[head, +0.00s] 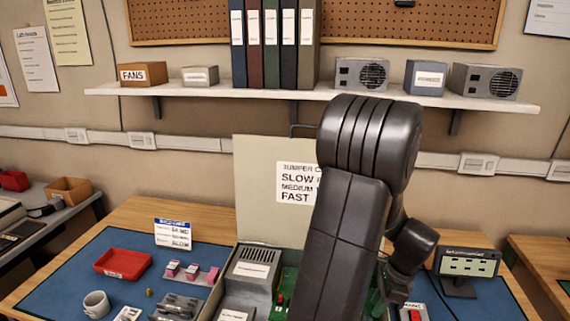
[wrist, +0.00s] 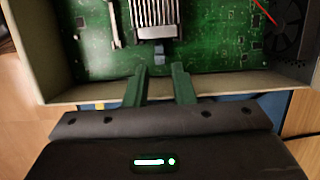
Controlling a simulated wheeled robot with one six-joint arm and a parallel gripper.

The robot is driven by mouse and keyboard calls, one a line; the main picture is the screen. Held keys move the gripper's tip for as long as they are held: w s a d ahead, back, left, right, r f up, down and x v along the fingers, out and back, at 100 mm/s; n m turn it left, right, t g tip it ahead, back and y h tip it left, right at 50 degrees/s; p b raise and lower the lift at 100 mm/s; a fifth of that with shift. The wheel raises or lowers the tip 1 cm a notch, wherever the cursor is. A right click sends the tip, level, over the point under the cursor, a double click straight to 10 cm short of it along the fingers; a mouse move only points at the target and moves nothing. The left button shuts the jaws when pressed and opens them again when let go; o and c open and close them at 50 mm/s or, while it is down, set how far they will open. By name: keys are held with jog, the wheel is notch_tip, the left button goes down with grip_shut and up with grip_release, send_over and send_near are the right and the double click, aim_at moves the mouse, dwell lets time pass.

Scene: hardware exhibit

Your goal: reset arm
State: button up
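My arm rises through the middle of the head view and hides much of the case behind it. My gripper (wrist: 161,80) shows in the wrist view as two green fingers with a clear gap between them, and nothing is visible in the gap. The fingertips point at the near wall of an open beige case with a green circuit board (wrist: 205,70) inside.
A small monitor (head: 466,268) stands at right. A shelf (head: 300,94) with binders and boxes runs along the wall behind my arm.

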aim_at(372, 319)
jog(key=shift+f+b, duration=1.85)
jog(key=shift+f, duration=0.75)
jog(key=shift+r, duration=0.1)
notch_tip(372, 319, up, 7)
jog(key=p, duration=0.6)
notch_tip(372, 319, down, 7)
jog(key=b, duration=0.6)
jog(key=shift+f, duration=0.2)
jog(key=a+r, duration=0.1)
jog(key=r, duration=0.1)
jog(key=shift+w+a+r, duration=0.2)
jog(key=shift+a+r, duration=0.2)
jog(key=shift+d+r, duration=0.15)
jog(key=shift+r, duration=0.15)
